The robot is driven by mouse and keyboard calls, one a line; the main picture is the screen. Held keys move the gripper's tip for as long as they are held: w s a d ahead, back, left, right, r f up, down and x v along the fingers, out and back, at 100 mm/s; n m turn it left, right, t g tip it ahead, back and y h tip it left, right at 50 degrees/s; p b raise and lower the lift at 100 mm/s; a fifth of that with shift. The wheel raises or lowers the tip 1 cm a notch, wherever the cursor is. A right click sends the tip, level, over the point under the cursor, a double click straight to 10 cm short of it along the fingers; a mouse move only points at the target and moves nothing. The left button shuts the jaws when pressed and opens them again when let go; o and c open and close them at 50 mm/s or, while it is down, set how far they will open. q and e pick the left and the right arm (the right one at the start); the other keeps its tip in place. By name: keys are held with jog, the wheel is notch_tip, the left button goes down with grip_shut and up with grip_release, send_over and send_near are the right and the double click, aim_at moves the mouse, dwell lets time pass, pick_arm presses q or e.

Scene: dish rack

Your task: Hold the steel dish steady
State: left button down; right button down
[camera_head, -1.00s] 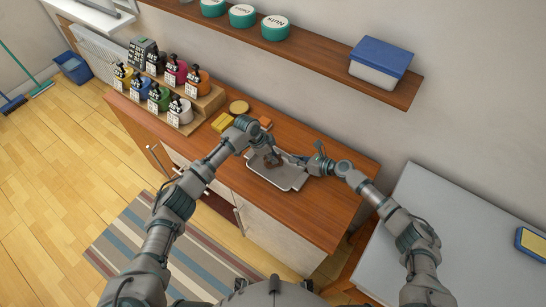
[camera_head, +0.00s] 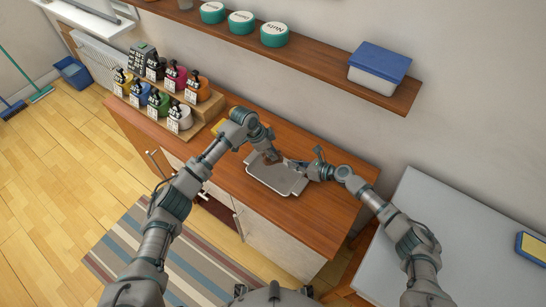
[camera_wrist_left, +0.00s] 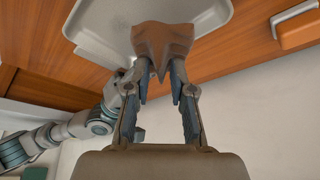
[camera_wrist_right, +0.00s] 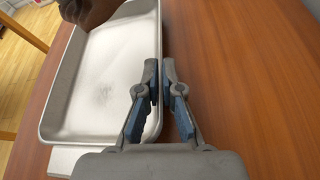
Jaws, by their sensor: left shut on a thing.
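The steel dish (camera_head: 277,181), a shallow rectangular tray, lies on the wooden counter. It also shows in the left wrist view (camera_wrist_left: 95,25) and the right wrist view (camera_wrist_right: 105,85). My right gripper (camera_wrist_right: 160,72) is at the dish's rim, its fingertips close together on either side of it. My left gripper (camera_wrist_left: 162,72) is shut on a brown, folded cloth-like piece (camera_wrist_left: 162,42) at the dish. The piece also shows in the right wrist view (camera_wrist_right: 88,10). Whether it touches the dish floor is unclear.
A yellow block (camera_head: 225,126) is partly hidden behind my left arm. A shelf (camera_head: 315,62) with round tins and a blue-lidded box (camera_head: 378,66) hangs above. The counter's right part is bare.

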pick_arm(q)
jog(key=shift+s+a+f, duration=0.2)
jog(key=shift+s+a, duration=0.15)
jog(key=shift+a, duration=0.2)
jog(key=shift+f, duration=2.8)
jog(key=shift+f, duration=0.5)
jog(key=shift+d, duration=0.1)
